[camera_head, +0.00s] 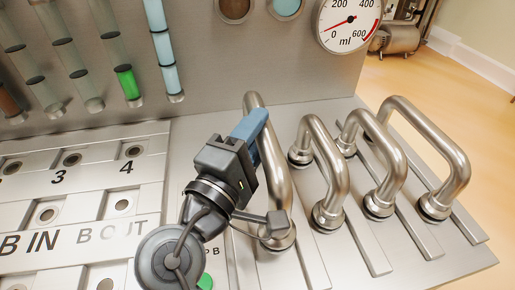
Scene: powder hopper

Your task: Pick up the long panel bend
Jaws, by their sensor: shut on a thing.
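Several bent metal tubes stand on the flat metal panel at the right. The leftmost bend (281,186) is a long steel tube, its top arching behind my gripper and its near end by a round collar on the panel. My gripper (262,135) is over this bend, with a blue finger against its left side. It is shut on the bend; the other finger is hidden. The long bend at the far right (432,138) arches between two collars. Two shorter bends (334,158) and (392,165) stand between them.
A round dial gauge (348,20) and upright tubes with coloured contents (126,82) are on the back wall. A plate with numbered holes (75,170) lies at the left. Open wooden floor (440,95) lies beyond the panel at the right.

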